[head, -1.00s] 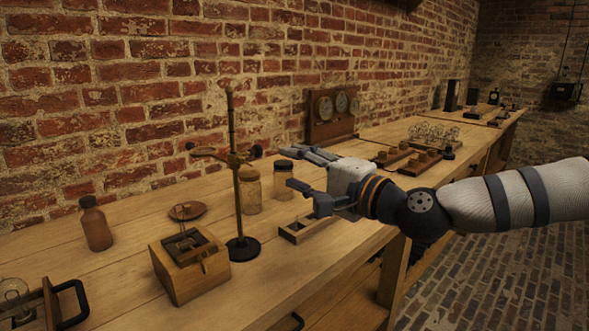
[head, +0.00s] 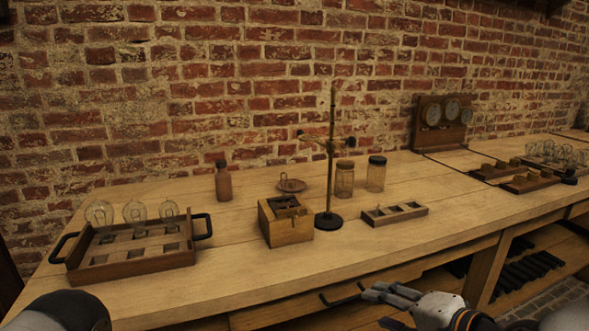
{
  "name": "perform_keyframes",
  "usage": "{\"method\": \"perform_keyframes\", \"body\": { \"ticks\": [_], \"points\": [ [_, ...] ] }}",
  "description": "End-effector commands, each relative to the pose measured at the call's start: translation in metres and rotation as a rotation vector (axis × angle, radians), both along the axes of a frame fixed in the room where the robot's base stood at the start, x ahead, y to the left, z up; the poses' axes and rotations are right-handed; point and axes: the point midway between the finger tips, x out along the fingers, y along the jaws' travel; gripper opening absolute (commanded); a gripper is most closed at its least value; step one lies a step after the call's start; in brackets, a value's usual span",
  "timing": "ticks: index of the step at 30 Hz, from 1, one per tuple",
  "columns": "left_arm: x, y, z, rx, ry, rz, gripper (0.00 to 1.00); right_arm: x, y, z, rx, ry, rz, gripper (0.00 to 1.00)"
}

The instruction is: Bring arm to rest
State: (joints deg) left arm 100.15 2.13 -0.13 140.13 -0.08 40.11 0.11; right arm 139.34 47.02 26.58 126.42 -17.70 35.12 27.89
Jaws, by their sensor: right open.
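My right gripper (head: 376,306) is at the bottom of the head view, in front of the table's front edge. Its fingers are apart and point left, with nothing between them. It is clear of everything on the table.
A tray of bulbs (head: 133,268) stands at the left of the wooden table (head: 230,285). A brown bottle (head: 223,183), a wooden box (head: 288,231), a metal stand (head: 329,218) and a gauge board (head: 441,138) stand farther right. The table's front strip is clear.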

Motion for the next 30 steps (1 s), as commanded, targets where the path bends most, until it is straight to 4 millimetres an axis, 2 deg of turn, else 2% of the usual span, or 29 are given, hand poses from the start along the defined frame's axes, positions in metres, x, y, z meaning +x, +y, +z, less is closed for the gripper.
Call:
{"method": "perform_keyframes", "body": {
  "ticks": [1,2,3,5,7,8,9,12,15,18,20,30],
  "points": [
    [0.004,0.000,0.005,0.000,-0.013,0.000,0.55,-0.027,0.009,-0.030,-0.064,0.075,0.054,0.42],
    [0.005,0.000,0.007,0.000,-0.018,0.000,0.55,-0.046,0.013,-0.051,-0.107,0.124,0.089,0.42],
    [0.007,0.000,0.009,-0.001,-0.024,0.000,0.55,-0.074,0.017,-0.078,-0.168,0.191,0.140,0.42],
    [0.010,0.000,0.013,-0.001,-0.036,0.000,0.55,-0.120,0.018,-0.115,-0.261,0.292,0.223,0.42],
    [0.015,-0.001,0.017,-0.001,-0.051,0.001,0.55,-0.180,0.013,-0.151,-0.372,0.410,0.332,0.42],
    [0.017,0.000,0.019,-0.002,-0.058,0.001,0.55,-0.207,0.009,-0.163,-0.419,0.460,0.382,0.42],
    [0.020,0.000,0.022,-0.001,-0.067,0.001,0.55,-0.243,0.002,-0.177,-0.482,0.522,0.450,0.42],
    [0.026,0.000,0.028,-0.001,-0.089,0.001,0.55,-0.324,-0.022,-0.196,-0.625,0.659,0.624,0.42],
    [0.030,-0.001,0.032,-0.001,-0.104,0.002,0.55,-0.382,-0.046,-0.199,-0.731,0.753,0.769,0.42],
    [0.032,-0.001,0.034,-0.001,-0.111,0.002,0.55,-0.413,-0.062,-0.197,-0.793,0.804,0.859,0.42],
    [0.032,-0.001,0.034,-0.001,-0.112,0.002,0.55,-0.421,-0.066,-0.197,-0.808,0.817,0.883,0.42],
    [0.031,-0.001,0.033,-0.001,-0.108,0.002,0.55,-0.423,-0.067,-0.197,-0.809,0.822,0.889,0.42]
  ]
}}
